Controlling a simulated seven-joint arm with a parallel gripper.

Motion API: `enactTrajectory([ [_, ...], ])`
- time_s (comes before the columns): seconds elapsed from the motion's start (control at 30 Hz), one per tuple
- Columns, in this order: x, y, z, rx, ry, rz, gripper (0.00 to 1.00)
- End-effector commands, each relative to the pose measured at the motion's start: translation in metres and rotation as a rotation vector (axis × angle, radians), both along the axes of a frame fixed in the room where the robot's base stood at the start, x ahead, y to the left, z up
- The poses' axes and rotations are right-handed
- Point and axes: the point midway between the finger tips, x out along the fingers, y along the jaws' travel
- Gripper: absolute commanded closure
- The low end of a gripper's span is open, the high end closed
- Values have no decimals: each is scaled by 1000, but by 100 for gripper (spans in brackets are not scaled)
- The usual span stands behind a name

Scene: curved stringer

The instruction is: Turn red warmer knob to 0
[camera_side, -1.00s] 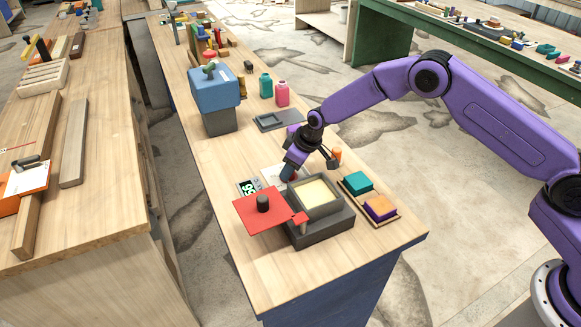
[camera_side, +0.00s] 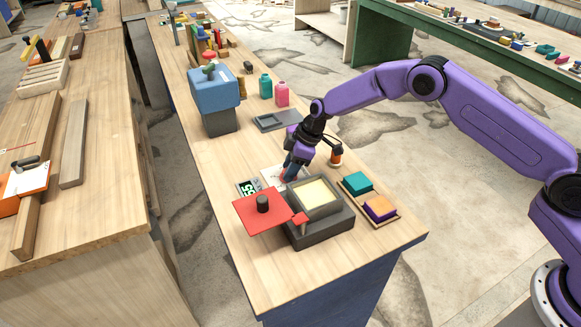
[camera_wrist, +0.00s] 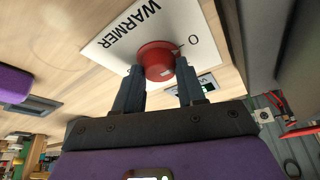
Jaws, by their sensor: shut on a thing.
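The red warmer knob (camera_wrist: 156,61) stands on a white panel (camera_wrist: 120,42) lettered "WARMER" with a "0" mark beside the knob. My gripper (camera_wrist: 160,68) has one dark finger on each side of the knob and is shut on it. In the side view my gripper (camera_side: 287,177) comes down on the panel behind the grey warmer box, and its fingers mostly hide the knob. A small thin mark shows at the knob's edge near the "0", but the exact knob setting is hard to read.
The grey box (camera_side: 335,226) holds a pale-yellow filled tray (camera_side: 314,194). Its red lid (camera_side: 262,215) lies left, next to a small green-digit display (camera_side: 247,188). A wooden tray (camera_side: 390,216) with teal and orange-purple blocks stands right. A grey tray (camera_side: 277,120) lies behind.

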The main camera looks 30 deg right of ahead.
Motion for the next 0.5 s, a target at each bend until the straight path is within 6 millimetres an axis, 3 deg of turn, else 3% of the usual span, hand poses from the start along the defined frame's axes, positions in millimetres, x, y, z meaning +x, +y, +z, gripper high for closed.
enactTrajectory([
  [0.5,0,0,-1,-2,-1,56,91],
])
